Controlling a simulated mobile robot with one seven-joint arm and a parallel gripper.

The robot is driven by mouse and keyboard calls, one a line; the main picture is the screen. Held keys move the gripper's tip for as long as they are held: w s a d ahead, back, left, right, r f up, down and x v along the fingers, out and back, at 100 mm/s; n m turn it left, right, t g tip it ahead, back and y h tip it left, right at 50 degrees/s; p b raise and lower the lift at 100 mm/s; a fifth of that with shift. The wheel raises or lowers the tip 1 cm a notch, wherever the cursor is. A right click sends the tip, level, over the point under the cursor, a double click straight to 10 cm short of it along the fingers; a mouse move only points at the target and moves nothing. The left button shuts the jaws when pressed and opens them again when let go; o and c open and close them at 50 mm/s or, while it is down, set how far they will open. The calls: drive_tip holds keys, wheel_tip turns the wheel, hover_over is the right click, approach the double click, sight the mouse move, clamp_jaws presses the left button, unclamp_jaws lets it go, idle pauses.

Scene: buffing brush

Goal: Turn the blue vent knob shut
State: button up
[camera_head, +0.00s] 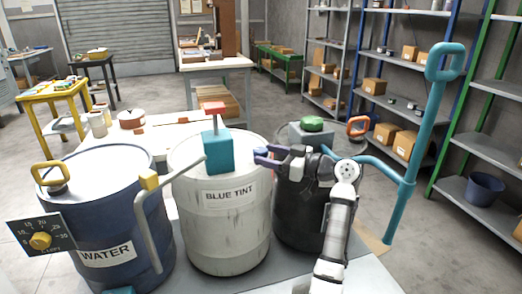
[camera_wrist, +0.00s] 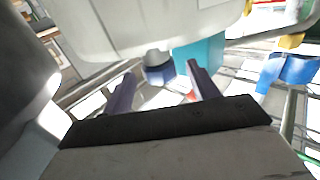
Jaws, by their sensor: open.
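A white drum (camera_head: 222,235) labelled BLUE TINT stands in the middle, with a teal block (camera_head: 220,152) and a red-topped post (camera_head: 214,108) on its lid. My gripper (camera_head: 262,156) reaches in from the right, its purple fingers beside the teal block near the lid's right edge. In the wrist view, a short round knob with a dark blue band (camera_wrist: 160,70) shows between the two open fingers, apart from both. The teal block (camera_wrist: 205,52) is just behind it. I cannot make out the knob in the head view, where my gripper covers that area.
A blue WATER drum (camera_head: 100,215) with a yellow handle and dial plate stands left. A grey pipe (camera_head: 150,225) rises between the drums. A black drum (camera_head: 295,215) with a green knob (camera_head: 312,124) stands right, partly behind my arm. A tall teal pipe (camera_head: 412,160) stands farther right.

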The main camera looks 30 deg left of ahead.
sight(267, 154)
drive_tip(key=shift+s+a, duration=0.1)
drive_tip(key=shift+a, duration=1.5)
drive_tip(key=shift+c, duration=0.3)
drive_tip(key=c, duration=0.9)
